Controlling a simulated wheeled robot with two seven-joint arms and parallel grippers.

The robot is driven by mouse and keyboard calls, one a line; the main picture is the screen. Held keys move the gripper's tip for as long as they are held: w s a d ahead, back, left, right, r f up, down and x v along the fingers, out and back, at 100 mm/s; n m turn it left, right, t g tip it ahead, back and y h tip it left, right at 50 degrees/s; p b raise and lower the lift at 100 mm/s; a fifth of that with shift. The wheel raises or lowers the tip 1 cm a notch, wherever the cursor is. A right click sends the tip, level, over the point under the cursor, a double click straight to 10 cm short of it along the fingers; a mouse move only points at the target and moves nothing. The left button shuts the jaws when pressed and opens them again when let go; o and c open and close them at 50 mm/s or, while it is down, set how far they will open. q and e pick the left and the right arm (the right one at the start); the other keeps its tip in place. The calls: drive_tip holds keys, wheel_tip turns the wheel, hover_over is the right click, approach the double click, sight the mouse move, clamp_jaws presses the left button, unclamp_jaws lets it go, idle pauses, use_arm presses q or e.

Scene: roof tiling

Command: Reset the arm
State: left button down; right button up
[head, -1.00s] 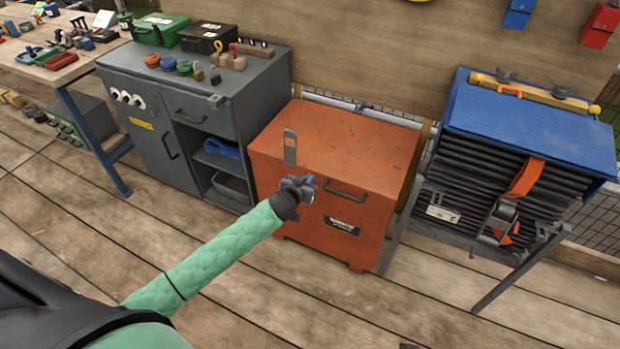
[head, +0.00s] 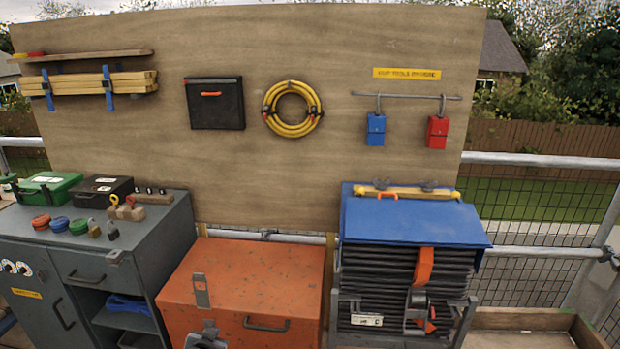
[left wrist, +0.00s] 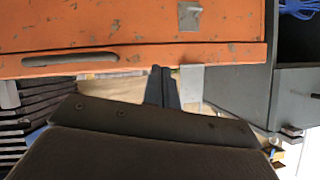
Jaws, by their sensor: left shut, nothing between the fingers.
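My left gripper (head: 207,338) shows only in part at the bottom edge of the head view, in front of the orange chest (head: 245,275). In the left wrist view its dark fingers (left wrist: 161,86) are together with nothing between them. They point at the front edge of the chest (left wrist: 120,25), beside its grey hasp (left wrist: 191,86); I cannot tell whether they touch. The chest lid is down, and its dark handle (head: 266,324) is to the right of the gripper. My right gripper is in neither view.
A grey cabinet (head: 165,235) with small tools on top stands left of the chest. A blue-covered stack of dark sheets (head: 405,270) on a stand is to the right. A wooden board (head: 330,180) with hung tools rises behind. A low wooden tray (head: 530,320) lies at far right.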

use_arm(q)
drive_tip(key=s+d+r+g+h, duration=0.1)
drive_tip(key=s+d+r+g, duration=0.3)
drive_tip(key=s, duration=0.7)
drive_tip(key=s+d+r+g, duration=0.1)
drive_tip(key=s+d, duration=0.4)
drive_tip(key=s, duration=0.5)
drive_tip(key=s+d+r+g+h, duration=0.1)
drive_tip(key=s+d+r+g, duration=0.3)
drive_tip(key=s, duration=0.7)
drive_tip(key=s+d+f, duration=0.1)
drive_tip(key=s+f, duration=0.2)
drive_tip(key=s, duration=0.3)
drive_tip(key=s+d+f+g+p, duration=0.1)
drive_tip(key=s+d+f, duration=0.1)
drive_tip(key=s, duration=0.3)
drive_tip(key=shift+s+d+f, duration=0.25)
drive_tip(key=shift+s+f, duration=0.1)
drive_tip(key=shift+f, duration=0.4)
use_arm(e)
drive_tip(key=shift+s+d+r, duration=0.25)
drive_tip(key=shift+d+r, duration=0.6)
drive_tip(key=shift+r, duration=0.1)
